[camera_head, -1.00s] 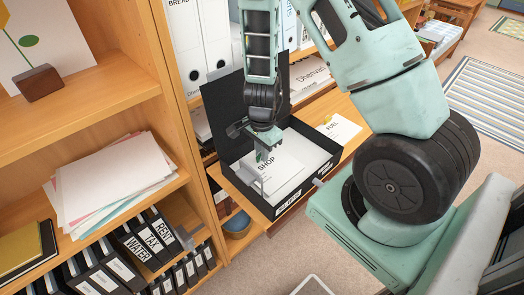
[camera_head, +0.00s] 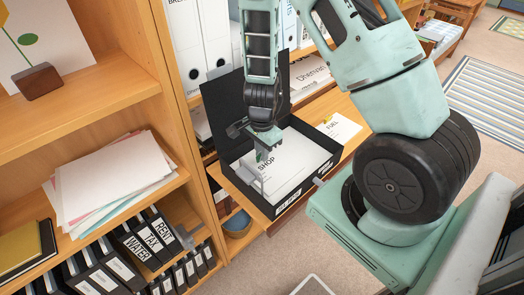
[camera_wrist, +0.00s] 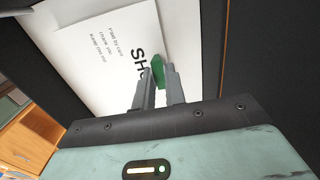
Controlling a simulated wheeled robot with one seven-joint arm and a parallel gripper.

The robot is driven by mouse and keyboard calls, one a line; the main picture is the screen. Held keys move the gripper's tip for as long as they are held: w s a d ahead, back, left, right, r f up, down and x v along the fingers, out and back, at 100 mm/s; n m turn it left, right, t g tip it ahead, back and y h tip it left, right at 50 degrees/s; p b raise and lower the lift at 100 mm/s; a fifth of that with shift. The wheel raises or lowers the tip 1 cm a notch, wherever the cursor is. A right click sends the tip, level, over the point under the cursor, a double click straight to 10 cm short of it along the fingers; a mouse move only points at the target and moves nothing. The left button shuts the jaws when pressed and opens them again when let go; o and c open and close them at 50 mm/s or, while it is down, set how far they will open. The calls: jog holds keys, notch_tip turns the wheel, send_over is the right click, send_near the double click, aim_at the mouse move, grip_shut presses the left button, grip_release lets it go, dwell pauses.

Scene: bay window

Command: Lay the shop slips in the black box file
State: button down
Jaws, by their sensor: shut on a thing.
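The black box file (camera_head: 228,112) stands open on a wooden shelf, its lid raised at the back. The white shop slips (camera_head: 290,160), printed "SHOP", are inside the box; they also show in the wrist view (camera_wrist: 95,50). A green clip (camera_wrist: 157,70) is at their edge beside the print. My gripper (camera_head: 265,158) is inside the box at its left part, pointing down. In the wrist view its fingers (camera_wrist: 160,82) are close together on the green clip of the slips. The fingertips are partly hidden by the clip.
A white slip marked "FUEL" (camera_head: 339,127) lies on the shelf right of the box. A stack of papers (camera_head: 115,175) lies on the left shelf, above black binders (camera_head: 150,240). White binders (camera_head: 195,45) stand behind the box.

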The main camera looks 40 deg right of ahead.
jog(key=shift+f, duration=0.15)
jog(key=c, duration=1.4)
grip_release()
jog(key=shift+o, duration=0.2)
jog(key=shift+r, duration=0.2)
jog(key=shift+r+p, duration=3.3)
jog(key=shift+r, duration=0.1)
